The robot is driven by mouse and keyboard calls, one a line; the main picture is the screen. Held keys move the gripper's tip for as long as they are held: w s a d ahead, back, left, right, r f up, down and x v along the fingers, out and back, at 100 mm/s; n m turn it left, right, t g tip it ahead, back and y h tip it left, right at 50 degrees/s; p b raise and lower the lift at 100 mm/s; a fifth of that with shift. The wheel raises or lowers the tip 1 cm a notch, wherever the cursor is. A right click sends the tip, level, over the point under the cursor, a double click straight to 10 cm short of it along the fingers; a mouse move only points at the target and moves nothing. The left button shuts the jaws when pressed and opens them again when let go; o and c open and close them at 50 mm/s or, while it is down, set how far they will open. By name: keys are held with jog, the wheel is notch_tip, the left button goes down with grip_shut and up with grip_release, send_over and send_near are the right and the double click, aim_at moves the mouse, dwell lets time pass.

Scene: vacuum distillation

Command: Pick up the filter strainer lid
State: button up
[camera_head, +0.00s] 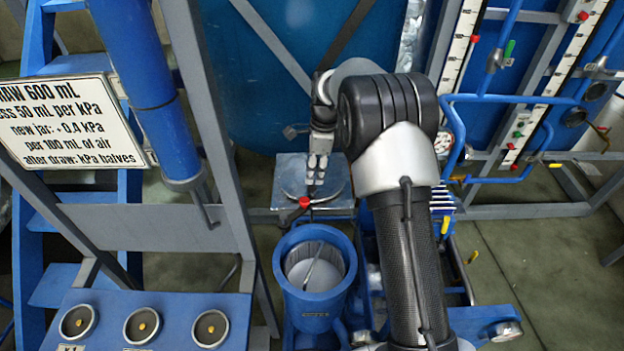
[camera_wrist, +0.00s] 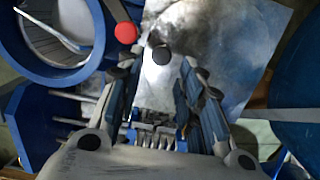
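A square grey metal plate (camera_head: 285,180) stands behind the strainer housing. On it is a thin round outline with a bar and a red knob (camera_head: 304,202); this looks like the filter strainer lid (camera_head: 330,197), partly hidden by my gripper. My gripper (camera_head: 316,180) points down over the plate. In the wrist view, my gripper (camera_wrist: 157,72) has its two fingers apart with nothing held between them. The red knob (camera_wrist: 125,33) lies just beyond the left fingertip, and a dark round knob (camera_wrist: 162,55) shows between the fingertips. I cannot tell whether the fingers touch anything.
The open blue strainer housing (camera_head: 315,295), with a pale basket and a rod inside, stands in front of the plate. A grey frame post (camera_head: 215,130) rises at left. A large blue tank (camera_head: 270,80) stands behind, and blue piping (camera_head: 500,100) is at right.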

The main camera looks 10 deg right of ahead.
aim_at(312, 188)
jog(key=shift+w+a+f+b, duration=0.15)
jog(key=shift+f+b, duration=0.3)
jog(key=shift+f, duration=1.3)
jog(key=shift+w+a+f+b, duration=0.1)
jog(key=shift+f+b, duration=0.35)
jog(key=shift+f, duration=1.3)
jog(key=shift+c, duration=0.3)
grip_shut()
jog(key=shift+r, duration=0.1)
